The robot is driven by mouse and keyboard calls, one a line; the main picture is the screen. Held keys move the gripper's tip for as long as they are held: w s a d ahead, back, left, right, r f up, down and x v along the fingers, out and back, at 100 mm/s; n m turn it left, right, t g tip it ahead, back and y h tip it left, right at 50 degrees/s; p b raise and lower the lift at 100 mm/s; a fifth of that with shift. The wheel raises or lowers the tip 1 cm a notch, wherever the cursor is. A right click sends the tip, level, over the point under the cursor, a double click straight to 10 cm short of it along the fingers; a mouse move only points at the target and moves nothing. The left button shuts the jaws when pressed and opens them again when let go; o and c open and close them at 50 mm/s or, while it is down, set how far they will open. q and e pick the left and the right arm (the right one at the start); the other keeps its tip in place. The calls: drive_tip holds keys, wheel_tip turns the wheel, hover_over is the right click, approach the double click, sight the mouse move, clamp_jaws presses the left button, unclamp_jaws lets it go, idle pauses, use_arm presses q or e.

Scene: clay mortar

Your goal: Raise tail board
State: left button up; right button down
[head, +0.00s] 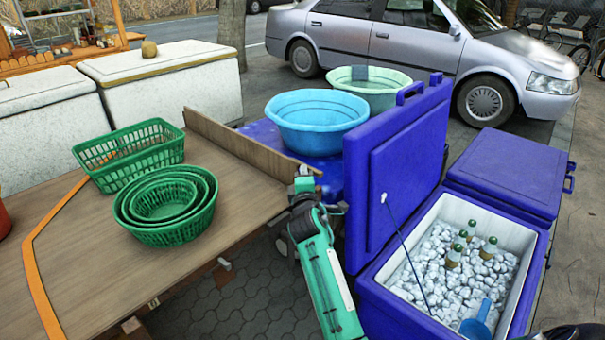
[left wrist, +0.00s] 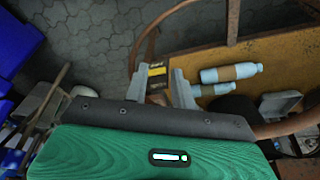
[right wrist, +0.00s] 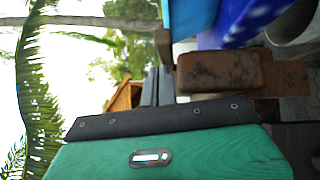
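The tail board (head: 235,142) is a long brown wooden board standing on edge along the far right side of the wooden cart bed (head: 75,260). My right gripper (head: 303,184) is at the board's near right end, close against it in the picture. In the right wrist view its two grey fingers (right wrist: 157,86) lie close together, with no object seen between them. A worn brown wooden end (right wrist: 225,72) is just to their right; whether they touch it I cannot tell. My left gripper (left wrist: 157,88) has its fingers apart and empty, above paving and a shelf; it is not clear in the head view.
Green baskets (head: 170,207) stand on the cart bed. A blue cooler (head: 445,265) with ice and bottles is right of my right arm, its blue lid (head: 400,165) upright. Blue (head: 315,120) and pale green (head: 368,90) basins stand behind. In the left wrist view, bottles (left wrist: 230,73) lie on a shelf.

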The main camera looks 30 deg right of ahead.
use_arm(q)
drive_tip(key=shift+w, duration=0.15)
use_arm(e)
drive_tip(key=v, duration=1.3)
drive_tip(key=shift+s, duration=0.4)
